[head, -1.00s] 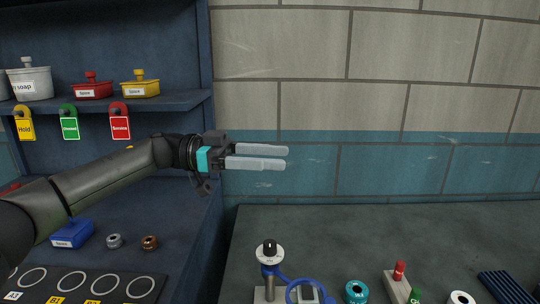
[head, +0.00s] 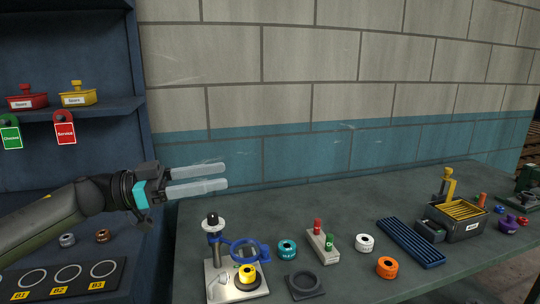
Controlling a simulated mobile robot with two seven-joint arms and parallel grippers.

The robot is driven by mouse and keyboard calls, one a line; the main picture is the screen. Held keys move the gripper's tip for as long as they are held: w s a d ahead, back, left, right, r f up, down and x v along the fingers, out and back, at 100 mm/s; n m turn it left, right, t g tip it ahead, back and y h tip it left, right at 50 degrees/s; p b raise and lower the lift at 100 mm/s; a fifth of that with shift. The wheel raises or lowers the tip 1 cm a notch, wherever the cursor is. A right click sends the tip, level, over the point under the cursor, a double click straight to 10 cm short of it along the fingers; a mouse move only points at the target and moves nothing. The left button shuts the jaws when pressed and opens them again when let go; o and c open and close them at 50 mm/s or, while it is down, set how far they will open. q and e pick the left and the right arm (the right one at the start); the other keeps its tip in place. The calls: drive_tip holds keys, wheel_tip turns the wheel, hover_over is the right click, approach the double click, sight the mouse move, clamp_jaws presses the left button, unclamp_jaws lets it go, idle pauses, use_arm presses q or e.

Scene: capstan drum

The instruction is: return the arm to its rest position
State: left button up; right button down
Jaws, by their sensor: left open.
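My left gripper (head: 197,180) comes in from the left in the head view. Its two pale fingers are parallel and apart, with nothing between them. It hangs in the air in front of the wall and the back left corner of the bench (head: 400,196), near the edge of the blue shelf unit (head: 118,133). Below its fingers stands a post with a black knob (head: 211,219) and a blue ring (head: 250,249) on a metal base (head: 224,285). A yellow spool (head: 247,273) sits on that base. My right gripper is not in view.
On the bench are a teal spool (head: 287,249), a white one (head: 365,243), an orange one (head: 387,267), a block with red and green pegs (head: 323,244), a dark square holder (head: 304,284), a ribbed blue mat (head: 411,243) and a black-and-yellow box (head: 453,221).

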use_arm(q)
drive_tip(key=w+d+f+n+t+y, duration=0.1)
drive_tip(key=d+f+n+t+y, duration=0.4)
drive_tip(key=d+f+n+t, duration=0.45)
drive_tip(key=s+a+f+n+g+y, duration=0.2)
drive_tip(key=s+a+f+y, duration=0.4)
drive_tip(key=f, duration=0.4)
drive_tip(key=s+a+f+n+g+y, duration=0.1)
drive_tip(key=s+a+f+n+y, duration=0.25)
drive_tip(key=s+f+y, duration=0.5)
drive_tip(key=s+a+f+m+g+h, duration=0.1)
drive_tip(key=s+a+f+g, duration=0.25)
drive_tip(key=s, duration=0.45)
drive_tip(key=s+a+f+g, duration=0.2)
drive_tip(key=s+f+g, duration=0.2)
drive_tip(key=s, duration=0.5)
wheel_tip(320, 180, down, 21)
drive_tip(key=s+a+f+g, duration=0.2)
drive_tip(key=s+f, duration=1.3)
drive_tip(key=s, duration=0.1)
drive_tip(key=shift+s+a, duration=0.2)
drive_tip(key=shift+a, duration=0.1)
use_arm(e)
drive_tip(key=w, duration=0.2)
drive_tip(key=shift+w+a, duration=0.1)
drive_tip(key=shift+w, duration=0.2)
